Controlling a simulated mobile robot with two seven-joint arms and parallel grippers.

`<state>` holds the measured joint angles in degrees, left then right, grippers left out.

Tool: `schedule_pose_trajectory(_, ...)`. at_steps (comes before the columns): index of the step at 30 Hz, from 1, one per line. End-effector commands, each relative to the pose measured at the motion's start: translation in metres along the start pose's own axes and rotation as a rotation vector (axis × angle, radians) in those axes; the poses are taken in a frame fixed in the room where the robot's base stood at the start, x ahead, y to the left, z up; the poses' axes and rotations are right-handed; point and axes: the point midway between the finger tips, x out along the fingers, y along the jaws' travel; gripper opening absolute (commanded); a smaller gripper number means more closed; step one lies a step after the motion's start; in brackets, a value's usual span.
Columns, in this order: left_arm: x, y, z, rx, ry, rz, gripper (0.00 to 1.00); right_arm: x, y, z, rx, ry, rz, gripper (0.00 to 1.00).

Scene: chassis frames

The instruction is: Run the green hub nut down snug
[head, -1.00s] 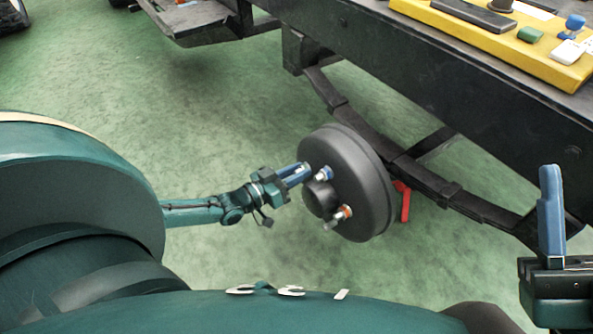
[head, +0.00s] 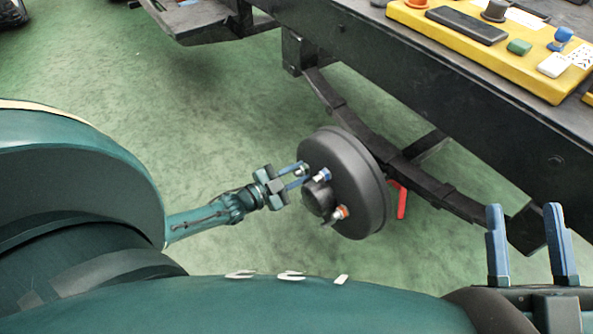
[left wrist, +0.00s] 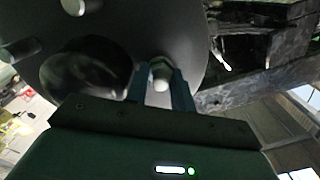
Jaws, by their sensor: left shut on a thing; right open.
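The dark brake drum (head: 365,190) with its round hub (head: 318,199) hangs at the end of the axle; it fills the top of the left wrist view (left wrist: 120,30). My left gripper (head: 303,170) reaches the drum face from the left, shut on a small nut on the upper left stud. In the left wrist view the nut (left wrist: 161,70) sits between the two fingers, with a pale stud tip; its green colour is hard to make out. A blue nut (head: 322,175) and an orange nut (head: 341,212) sit on other studs. My right gripper (head: 524,210) is open and empty at lower right.
A dark chassis rail (head: 430,85) runs across the upper right, with a leaf spring (head: 400,165) below it. A yellow tray (head: 480,50) with several small parts lies on top. A red lever-like part (head: 402,199) hangs behind the drum. Green floor lies open around.

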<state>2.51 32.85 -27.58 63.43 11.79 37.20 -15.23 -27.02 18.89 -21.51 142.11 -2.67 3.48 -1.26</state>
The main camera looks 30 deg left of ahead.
Motion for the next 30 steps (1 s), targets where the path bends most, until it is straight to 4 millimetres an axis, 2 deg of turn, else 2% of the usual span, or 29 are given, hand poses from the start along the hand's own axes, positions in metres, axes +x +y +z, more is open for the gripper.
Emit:
schedule_pose_trajectory(18, -0.0023, 0.0027, 0.0014, 0.579, 0.000, 0.003, 0.01, -0.0042, -0.0030, 0.0062, 0.025, -0.039, 0.004, 0.46)
schedule_pose_trajectory(30, -0.0029, 0.0032, 0.0021, 0.849, 0.000, 0.004, 0.02, -0.0030, -0.0024, 0.0048, 0.009, -0.018, -0.001, 0.46)
